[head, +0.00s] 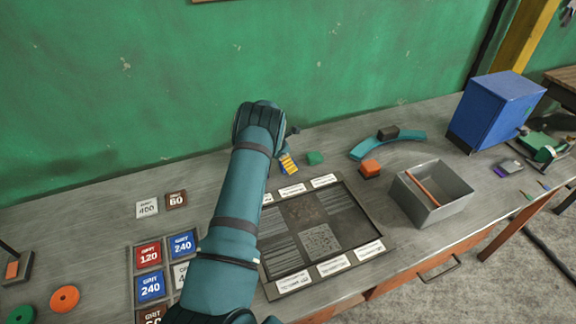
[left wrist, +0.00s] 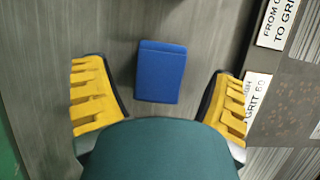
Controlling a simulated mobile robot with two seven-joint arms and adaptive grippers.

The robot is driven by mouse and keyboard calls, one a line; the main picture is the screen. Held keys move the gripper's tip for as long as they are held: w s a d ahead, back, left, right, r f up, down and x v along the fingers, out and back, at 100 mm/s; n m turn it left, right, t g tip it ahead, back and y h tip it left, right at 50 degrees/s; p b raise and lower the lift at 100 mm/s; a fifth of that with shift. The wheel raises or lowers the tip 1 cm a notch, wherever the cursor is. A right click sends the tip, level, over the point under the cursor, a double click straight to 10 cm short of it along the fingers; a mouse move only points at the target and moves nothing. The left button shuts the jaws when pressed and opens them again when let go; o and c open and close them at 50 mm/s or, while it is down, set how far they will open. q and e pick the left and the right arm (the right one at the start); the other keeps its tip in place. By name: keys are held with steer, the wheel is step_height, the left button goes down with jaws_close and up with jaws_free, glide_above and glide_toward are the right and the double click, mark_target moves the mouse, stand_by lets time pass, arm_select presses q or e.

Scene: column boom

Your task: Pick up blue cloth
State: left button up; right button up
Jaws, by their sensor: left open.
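The blue cloth (left wrist: 162,72) shows in the left wrist view as a flat, folded-looking rectangle on the grey bench top. It lies between and slightly beyond the two yellow fingers of my left gripper (left wrist: 160,100), with bare bench on both sides, so nothing touches it. In the head view, my left gripper (head: 288,163) is low over the bench behind the printed board, and only part of its yellow finger shows. The arm hides the cloth there. My left gripper is open and empty. My right gripper is in neither view.
A framed printed board (head: 377,247) lies in front of the gripper. A green block (head: 315,158), an orange block (head: 370,168) and a teal curved piece (head: 405,141) are to the right. Further right are a grey open box (head: 450,198) and a blue cabinet (head: 495,110). Grit tiles (head: 148,254) lie left.

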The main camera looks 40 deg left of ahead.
arm_select(q)
steer(key=shift+w+f, duration=0.2)
steer(key=shift+f, duration=0.35)
steer(key=c, duration=1.3)
